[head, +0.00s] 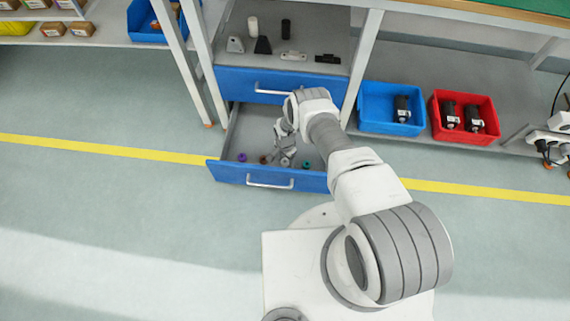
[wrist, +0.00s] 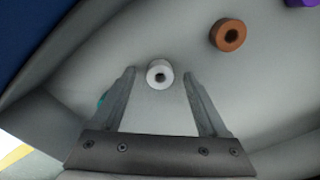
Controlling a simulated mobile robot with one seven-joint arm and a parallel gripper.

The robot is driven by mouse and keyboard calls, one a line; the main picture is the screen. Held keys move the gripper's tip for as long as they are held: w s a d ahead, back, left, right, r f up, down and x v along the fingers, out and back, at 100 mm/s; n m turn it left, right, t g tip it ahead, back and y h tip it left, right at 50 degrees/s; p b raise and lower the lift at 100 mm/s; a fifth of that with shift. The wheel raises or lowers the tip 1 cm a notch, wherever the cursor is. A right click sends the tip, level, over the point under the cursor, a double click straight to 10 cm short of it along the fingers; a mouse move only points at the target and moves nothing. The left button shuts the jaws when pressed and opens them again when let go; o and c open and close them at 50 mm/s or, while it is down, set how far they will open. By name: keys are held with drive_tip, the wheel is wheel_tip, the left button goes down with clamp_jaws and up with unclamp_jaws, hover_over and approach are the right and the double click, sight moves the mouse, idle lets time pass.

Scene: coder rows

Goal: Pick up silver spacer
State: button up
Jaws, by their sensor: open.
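The silver spacer (wrist: 160,74) is a short ring with a dark hole, on the grey floor of the open drawer. In the head view the spacer (head: 284,162) shows small, just below my gripper. My gripper (wrist: 160,77) is open and empty, its two fingertips on either side of the spacer in the wrist picture, with a gap on each side. In the head view my gripper (head: 285,150) reaches down into the drawer (head: 243,178). I cannot tell how high the tips are above the drawer floor.
A brown spacer (wrist: 229,35) and a purple spacer (wrist: 300,3) lie to the right in the wrist view. A teal spacer (head: 307,164) lies on the other side, partly hidden by a finger in the wrist view. The drawer walls enclose them.

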drive_tip(key=shift+c, duration=0.4)
clamp_jaws()
